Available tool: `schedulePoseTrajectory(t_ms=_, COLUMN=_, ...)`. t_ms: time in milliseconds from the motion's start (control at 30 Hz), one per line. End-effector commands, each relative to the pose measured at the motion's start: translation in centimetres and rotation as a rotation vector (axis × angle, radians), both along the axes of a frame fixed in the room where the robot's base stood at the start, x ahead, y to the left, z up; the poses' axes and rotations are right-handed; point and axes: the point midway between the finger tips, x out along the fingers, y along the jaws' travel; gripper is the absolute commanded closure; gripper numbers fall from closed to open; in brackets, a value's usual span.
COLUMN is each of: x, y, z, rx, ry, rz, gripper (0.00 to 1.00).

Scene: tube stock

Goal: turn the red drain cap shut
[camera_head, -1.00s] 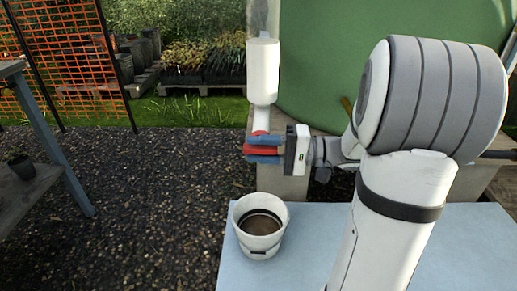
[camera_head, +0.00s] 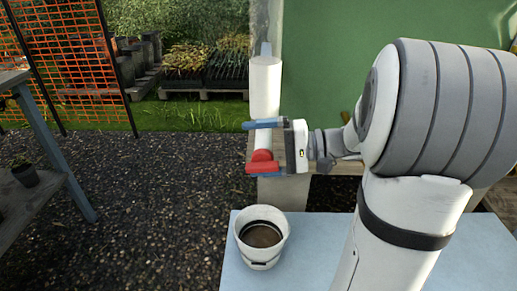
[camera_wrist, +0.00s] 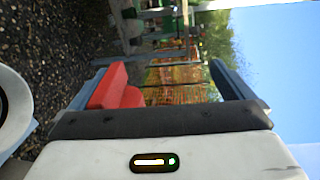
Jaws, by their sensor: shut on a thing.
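The red drain cap (camera_head: 262,163) is at the lower end of a white vertical pipe (camera_head: 265,88), above a white bucket (camera_head: 262,238). My gripper (camera_head: 265,148) reaches in from the right, with its blue fingers wide apart, one above the other. The cap lies against or very near the lower finger, and a clear gap separates it from the upper finger. In the wrist view the red cap (camera_wrist: 118,88) is beside the left finger, and background shows between it and the right finger. Whether the cap touches the lower finger, I cannot tell.
The bucket, dark inside, stands on a pale blue surface (camera_head: 310,250). A large green tank (camera_head: 340,60) is behind my arm. A grey bench (camera_head: 35,185) with a small pot stands at the left, before orange netting (camera_head: 50,60). The gravel between is clear.

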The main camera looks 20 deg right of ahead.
Motion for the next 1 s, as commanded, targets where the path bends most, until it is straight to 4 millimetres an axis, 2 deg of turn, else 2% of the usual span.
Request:
schedulePoseTrajectory(t_ms=33, x=0.4, y=-0.2, z=5.8, rx=0.111, ry=-0.111, rz=-0.001, gripper=0.18)
schedulePoseTrajectory(t_ms=67, x=0.4, y=-0.3, z=5.8, rx=0.111, ry=-0.111, rz=-0.001, gripper=0.18)
schedulePoseTrajectory(t_ms=100, x=0.1, y=-0.1, z=1.3, rx=0.002, ry=-0.009, rz=-0.003, gripper=0.18)
schedulePoseTrajectory(t_ms=267, x=0.0, y=-0.5, z=1.4, rx=0.003, ry=-0.009, rz=-0.005, gripper=0.18)
schedulePoseTrajectory(t_ms=667, x=-0.9, y=-3.2, z=1.6, rx=0.001, ry=-0.012, rz=-0.006, gripper=0.18)
schedulePoseTrajectory(t_ms=700, x=-1.0, y=-3.5, z=1.6, rx=0.001, ry=-0.012, rz=-0.007, gripper=0.26)
schedulePoseTrajectory(t_ms=767, x=-1.1, y=-3.8, z=1.6, rx=0.001, ry=-0.009, rz=-0.004, gripper=0.65)
schedulePoseTrajectory(t_ms=1000, x=-1.7, y=-5.4, z=1.3, rx=0.001, ry=-0.004, rz=-0.003, gripper=0.65)
